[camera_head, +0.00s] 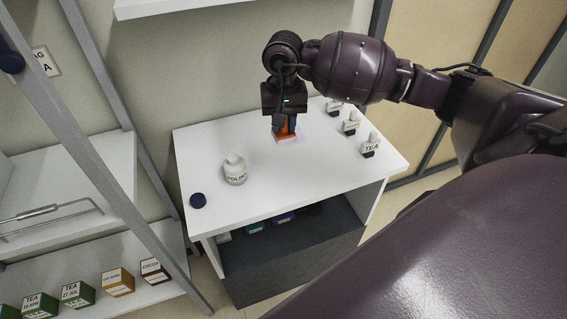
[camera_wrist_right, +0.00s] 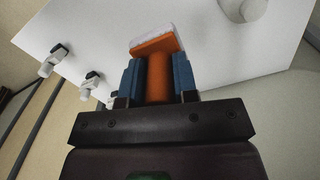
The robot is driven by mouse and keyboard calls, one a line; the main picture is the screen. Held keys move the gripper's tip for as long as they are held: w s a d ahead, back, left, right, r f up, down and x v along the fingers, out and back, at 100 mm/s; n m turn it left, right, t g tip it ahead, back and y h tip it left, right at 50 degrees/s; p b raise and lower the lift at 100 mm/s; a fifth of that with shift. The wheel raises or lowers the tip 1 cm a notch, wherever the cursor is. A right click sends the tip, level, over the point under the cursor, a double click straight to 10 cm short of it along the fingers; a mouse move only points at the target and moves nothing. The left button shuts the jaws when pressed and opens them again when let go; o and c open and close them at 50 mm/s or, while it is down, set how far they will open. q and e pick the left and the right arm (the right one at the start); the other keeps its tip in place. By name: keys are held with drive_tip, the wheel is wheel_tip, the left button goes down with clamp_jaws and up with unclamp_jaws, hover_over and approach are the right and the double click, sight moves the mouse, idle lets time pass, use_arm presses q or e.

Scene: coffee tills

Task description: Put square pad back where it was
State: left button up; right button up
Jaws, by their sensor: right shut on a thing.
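The square pad (camera_head: 284,138) is an orange block with a white underside, at the back of the white table top (camera_head: 300,196). In the right wrist view the pad (camera_wrist_right: 156,44) shows an orange cylindrical handle between the blue fingers. My right gripper (camera_head: 284,122) is shut on that handle, pointing down from above; it also shows in the right wrist view (camera_wrist_right: 158,78). The pad's white face is at or just above the table top; I cannot tell whether it touches. My left gripper is not in view.
Shelves with boxes (camera_head: 77,294) stand at left. The table's middle front is clear.

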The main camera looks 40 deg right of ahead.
wheel_tip(320, 180, down, 14)
drive_tip(key=shift+r, duration=0.2)
idle(0.4)
drive_tip(key=shift+f, duration=0.2)
drive_tip(key=o, duration=0.8)
drive_tip(key=shift+o, duration=0.2)
drive_tip(key=shift+r, duration=0.1)
wheel_tip(320, 180, up, 12)
drive_tip(key=shift+r, duration=0.1)
drive_tip(key=shift+a, duration=0.15)
